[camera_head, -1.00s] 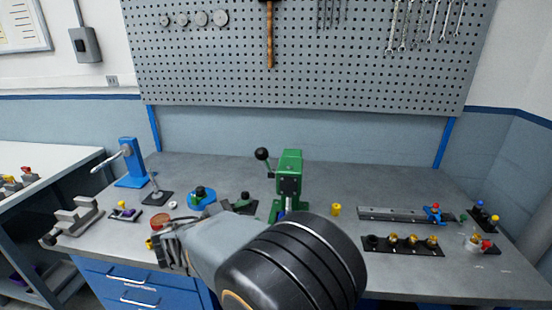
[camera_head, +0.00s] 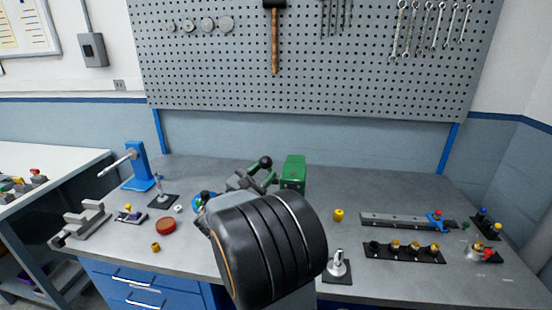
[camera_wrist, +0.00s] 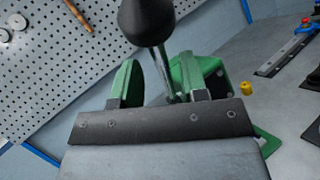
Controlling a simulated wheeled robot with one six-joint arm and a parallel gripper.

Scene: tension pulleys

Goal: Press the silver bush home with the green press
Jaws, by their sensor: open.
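The green press (camera_head: 293,172) stands mid-bench, its lower part and seat hidden behind my arm. Its lever ends in a black ball knob (camera_head: 265,162) to the left of the press head. My gripper (camera_head: 257,178) is beside the press, at the lever, with its jaws apart. In the wrist view, the knob (camera_wrist: 147,18) and its steel rod show close up between the jaws' sides; whether either jaw touches the rod I cannot tell. I cannot pick out the silver bush for certain. A silver upright piece (camera_head: 337,264) stands on a dark plate at the front.
A yellow cylinder (camera_head: 339,215) stands right of the press. A black rack (camera_head: 404,252) with brass parts and a grey rail (camera_head: 395,220) lie further right. A red dish (camera_head: 166,226) and a blue stand (camera_head: 138,166) are on the left. The bench behind the press is clear.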

